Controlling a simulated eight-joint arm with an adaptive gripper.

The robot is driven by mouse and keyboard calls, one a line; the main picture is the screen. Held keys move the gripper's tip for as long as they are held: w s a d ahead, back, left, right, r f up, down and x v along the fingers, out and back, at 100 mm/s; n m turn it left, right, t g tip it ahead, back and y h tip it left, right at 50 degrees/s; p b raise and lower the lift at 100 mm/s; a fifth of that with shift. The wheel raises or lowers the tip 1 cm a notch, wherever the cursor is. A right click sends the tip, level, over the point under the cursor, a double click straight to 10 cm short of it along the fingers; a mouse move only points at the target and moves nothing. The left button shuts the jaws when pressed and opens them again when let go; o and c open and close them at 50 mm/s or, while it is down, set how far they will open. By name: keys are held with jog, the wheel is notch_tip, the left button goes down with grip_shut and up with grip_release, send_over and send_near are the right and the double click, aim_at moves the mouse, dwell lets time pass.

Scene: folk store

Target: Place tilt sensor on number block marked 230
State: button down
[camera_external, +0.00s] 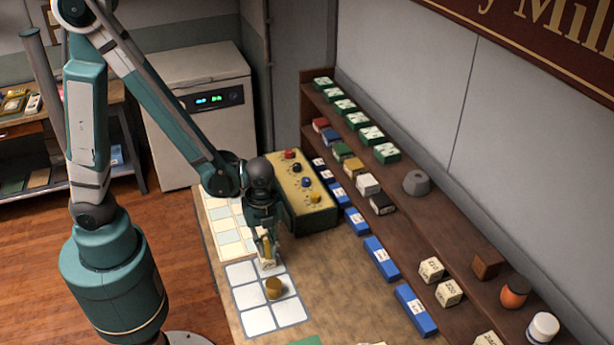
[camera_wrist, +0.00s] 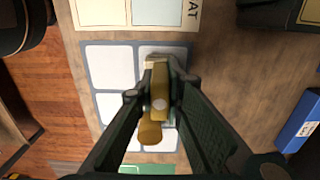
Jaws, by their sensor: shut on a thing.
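My gripper (camera_external: 267,247) reaches down over the far end of the white-celled grid mat (camera_external: 257,318). It is shut on a mustard-yellow piece, which I take to be the tilt sensor; the piece shows between the fingers in the wrist view (camera_wrist: 160,85). A cream block (camera_external: 268,264) with dark marks sits just below the fingertips; I cannot tell whether the yellow piece touches it, and its number is not readable. A cream number block (camera_external: 449,292) that seems to read 230 stands on the right shelf. A short brown-yellow cylinder (camera_external: 273,289) stands on the mat.
A yellow-topped box with coloured knobs (camera_external: 303,190) stands behind my gripper. Blue boxes (camera_external: 381,259) line the table along the shelf at right. Another cream block (camera_external: 431,269) and a grey ring-like piece (camera_external: 417,183) are on the shelf. The table between mat and blue boxes is clear.

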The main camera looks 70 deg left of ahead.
aim_at(265, 239)
jog(key=shift+f, duration=0.15)
jog(key=c, duration=2.4)
grip_release()
jog(key=shift+r, duration=0.2)
jog(key=shift+r+p, duration=0.7)
jog(key=shift+r, duration=5.25)
jog(key=shift+r, duration=0.1)
